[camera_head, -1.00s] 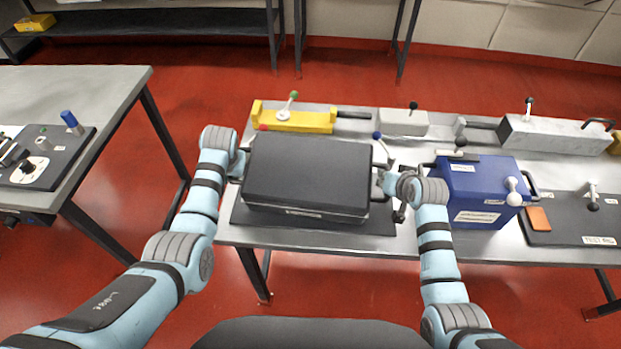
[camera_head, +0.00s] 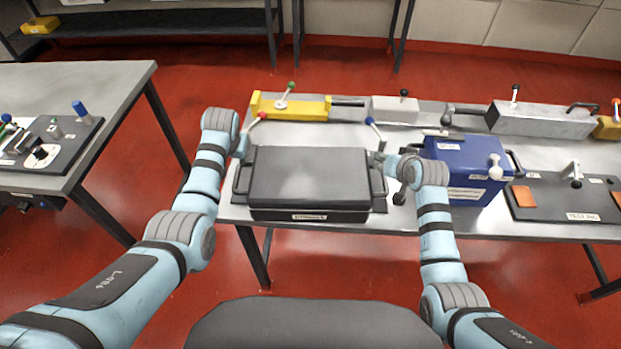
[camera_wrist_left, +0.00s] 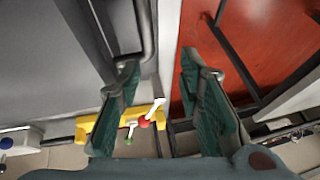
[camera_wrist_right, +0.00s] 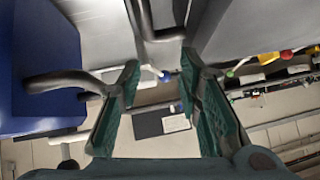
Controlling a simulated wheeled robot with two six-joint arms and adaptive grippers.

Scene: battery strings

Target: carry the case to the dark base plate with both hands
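The case (camera_head: 310,178) is a dark grey box with a black lower part and a front label. It sits level at the near left of the table. Its left handle (camera_wrist_left: 149,38) and right handle (camera_wrist_right: 158,30) show in the wrist views. My left gripper (camera_head: 241,150) is open by the left handle; its fingers (camera_wrist_left: 157,72) are apart with nothing clamped. My right gripper (camera_head: 383,160) is open by the right handle, fingers (camera_wrist_right: 160,72) apart and empty.
A blue box (camera_head: 463,165) stands close right of my right gripper. A dark labelled plate (camera_head: 545,200) lies further right. A yellow fixture (camera_head: 305,107) and grey blocks (camera_head: 540,120) line the table's back. A side table (camera_head: 110,85) stands left.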

